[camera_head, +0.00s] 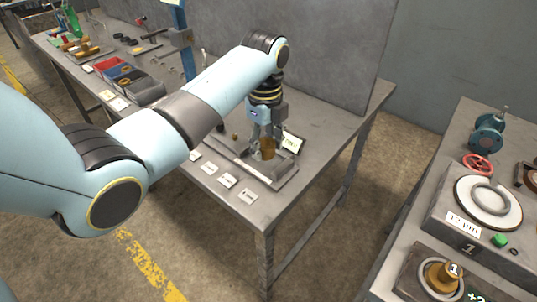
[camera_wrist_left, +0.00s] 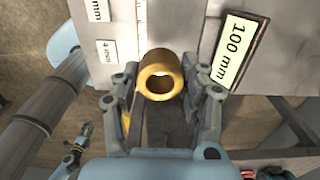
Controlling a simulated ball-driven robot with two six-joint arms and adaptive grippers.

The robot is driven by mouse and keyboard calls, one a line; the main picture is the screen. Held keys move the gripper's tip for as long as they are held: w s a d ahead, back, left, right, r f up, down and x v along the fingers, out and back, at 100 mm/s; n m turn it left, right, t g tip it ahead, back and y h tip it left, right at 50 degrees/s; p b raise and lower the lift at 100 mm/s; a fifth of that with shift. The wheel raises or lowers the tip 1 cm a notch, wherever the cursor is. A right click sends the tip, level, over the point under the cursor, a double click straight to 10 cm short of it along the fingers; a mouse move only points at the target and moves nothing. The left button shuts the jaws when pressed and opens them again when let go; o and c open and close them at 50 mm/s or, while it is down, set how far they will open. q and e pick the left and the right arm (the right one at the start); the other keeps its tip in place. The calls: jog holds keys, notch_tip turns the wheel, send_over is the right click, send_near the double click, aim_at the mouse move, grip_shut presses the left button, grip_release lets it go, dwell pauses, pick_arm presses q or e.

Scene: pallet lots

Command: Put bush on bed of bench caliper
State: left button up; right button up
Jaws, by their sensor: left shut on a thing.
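My left gripper (camera_head: 264,146) points down over the bench caliper (camera_head: 281,181), a grey flat device on the left bench. It is shut on the brass bush (camera_head: 268,154). In the left wrist view the bush (camera_wrist_left: 157,62) is a short golden ring with an open bore, between the fingertips (camera_wrist_left: 160,88). The grey bed lies under it; I cannot tell whether the bush touches it. The caliper's display (camera_wrist_left: 232,50) reads 100 mm and stands beside the bush. The fingers hide part of the bush in the head view.
Several white label cards (camera_head: 227,180) lie along the bench's front edge. Red and blue bins (camera_head: 133,85) stand farther left, near a blue post (camera_head: 186,55). A grey panel rises behind the caliper. The right bench holds a round plate (camera_head: 488,203), another brass part (camera_head: 441,276) and a valve.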

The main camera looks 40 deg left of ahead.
aim_at(268, 164)
pick_arm(q)
jog(key=shift+w+a+f, duration=0.2)
jog(key=shift+w+f, duration=0.1)
jog(key=shift+w, duration=0.15)
jog(key=shift+w+a+f, duration=0.15)
jog(key=shift+w+f, duration=0.15)
jog(key=shift+w, duration=0.15)
jog(key=shift+w+f, duration=0.1)
jog(key=shift+f, duration=0.15)
notch_tip(268, 164, down, 3)
jog(key=shift+f, duration=0.3)
pick_arm(e)
jog(key=shift+w+d+f, duration=0.2)
jog(key=shift+d+f, duration=0.1)
jog(key=shift+d, duration=0.05)
pick_arm(q)
jog(key=o, duration=1.3)
jog(key=shift+f+b, duration=0.1)
jog(key=shift+b, duration=0.2)
pick_arm(e)
jog(key=shift+w+a, duration=0.1)
